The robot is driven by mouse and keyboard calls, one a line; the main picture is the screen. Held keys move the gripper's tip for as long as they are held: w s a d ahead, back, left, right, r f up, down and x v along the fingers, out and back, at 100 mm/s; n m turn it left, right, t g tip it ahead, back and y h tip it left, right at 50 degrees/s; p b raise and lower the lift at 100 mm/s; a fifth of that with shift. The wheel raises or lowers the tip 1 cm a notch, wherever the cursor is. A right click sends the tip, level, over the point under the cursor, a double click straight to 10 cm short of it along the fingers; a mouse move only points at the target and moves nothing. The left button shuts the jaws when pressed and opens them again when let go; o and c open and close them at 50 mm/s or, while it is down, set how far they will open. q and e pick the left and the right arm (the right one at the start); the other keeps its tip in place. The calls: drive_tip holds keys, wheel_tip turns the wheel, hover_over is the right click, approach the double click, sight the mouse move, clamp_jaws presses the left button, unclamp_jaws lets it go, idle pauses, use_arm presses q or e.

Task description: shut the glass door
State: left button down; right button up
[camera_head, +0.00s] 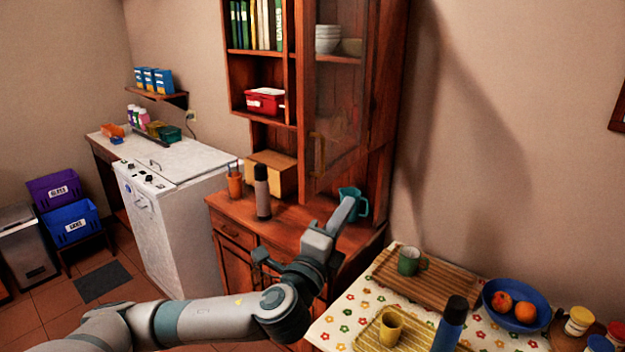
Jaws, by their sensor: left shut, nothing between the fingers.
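The glass door (340,115) is on the upper right of the wooden cabinet. It appears to stand ajar, swung out from its right side, with a brass-coloured handle (318,152) on its left edge. Bowls (328,38) show behind the glass. My left gripper (349,203) reaches in from the lower left. Its fingers are shut and empty, pointing up, below the door's lower edge and in front of the teal jug. I cannot tell whether it touches anything. My right gripper is out of view.
On the cabinet's counter stand a grey flask (262,190), an orange cup (235,185) and a teal jug (360,203). A table at lower right holds a wooden tray (440,282), a blue fruit bowl (535,318) and a blue bottle (449,330). A white chest (175,165) stands left.

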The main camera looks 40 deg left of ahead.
use_arm(q)
drive_tip(key=s+a+f+n+g+y+p, duration=0.1)
drive_tip(key=s+a+f+n+g+y, duration=0.1)
drive_tip(key=a+f+n+g, duration=0.1)
drive_tip(key=shift+s+a+n+y, duration=0.35)
drive_tip(key=shift+a+n, duration=0.25)
drive_tip(key=shift+a, duration=0.4)
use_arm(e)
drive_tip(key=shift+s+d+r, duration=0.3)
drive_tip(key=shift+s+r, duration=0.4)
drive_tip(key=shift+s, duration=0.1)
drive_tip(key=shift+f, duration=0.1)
